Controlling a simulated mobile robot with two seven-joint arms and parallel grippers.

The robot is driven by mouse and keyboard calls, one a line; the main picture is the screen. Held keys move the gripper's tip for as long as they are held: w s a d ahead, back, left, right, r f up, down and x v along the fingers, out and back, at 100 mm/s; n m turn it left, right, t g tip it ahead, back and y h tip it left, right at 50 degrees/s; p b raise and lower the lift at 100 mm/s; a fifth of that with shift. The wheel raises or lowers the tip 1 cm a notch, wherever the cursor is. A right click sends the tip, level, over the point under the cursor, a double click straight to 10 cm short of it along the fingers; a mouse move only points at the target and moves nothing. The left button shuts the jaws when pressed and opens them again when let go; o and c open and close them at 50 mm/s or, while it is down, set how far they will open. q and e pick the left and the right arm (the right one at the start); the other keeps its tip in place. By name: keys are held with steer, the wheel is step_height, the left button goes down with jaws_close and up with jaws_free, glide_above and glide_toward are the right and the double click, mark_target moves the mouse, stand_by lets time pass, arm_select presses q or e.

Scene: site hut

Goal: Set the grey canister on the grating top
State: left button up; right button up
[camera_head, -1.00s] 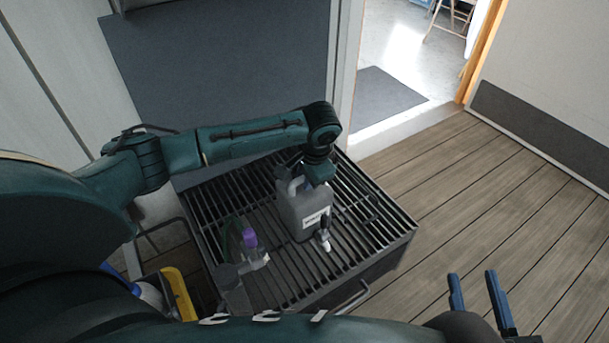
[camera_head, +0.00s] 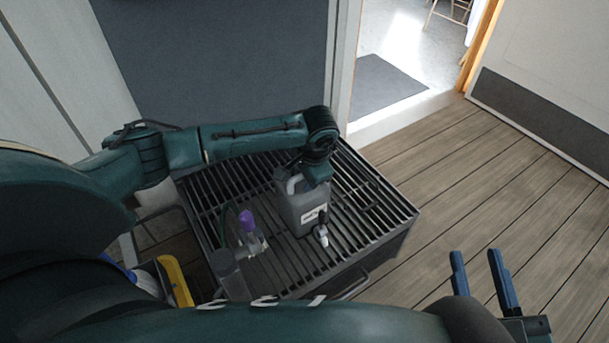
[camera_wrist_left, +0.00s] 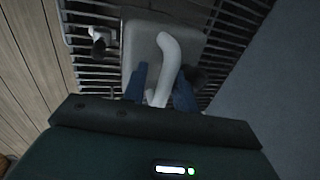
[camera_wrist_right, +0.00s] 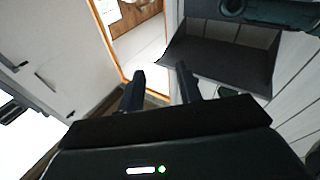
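The grey canister (camera_head: 300,207), with a pale handle, a white label and a small tap at its front, is upright over the grating top (camera_head: 370,205). I cannot tell if its base touches the bars. My left gripper (camera_head: 316,178) is at its top, with its fingers on both sides of the handle, shut on it. The left wrist view shows the canister (camera_wrist_left: 190,48) and the pale handle between the fingers (camera_wrist_left: 160,88). My right gripper (camera_head: 480,278) is open and empty, away to the right above the floor; it also shows in the right wrist view (camera_wrist_right: 160,90).
A clear bottle with a purple top (camera_head: 247,222) and a grey cylinder (camera_head: 228,272) stand on the grating's left front. A yellow item (camera_head: 176,281) is in a container left of it. The grating's right side is bare. Plank floor (camera_head: 480,170) is clear.

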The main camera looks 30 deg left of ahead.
arm_select(q)
steer(key=shift+w+a+r, duration=0.1)
steer(key=shift+r, duration=0.05)
arm_select(e)
steer(key=shift+r, duration=0.15)
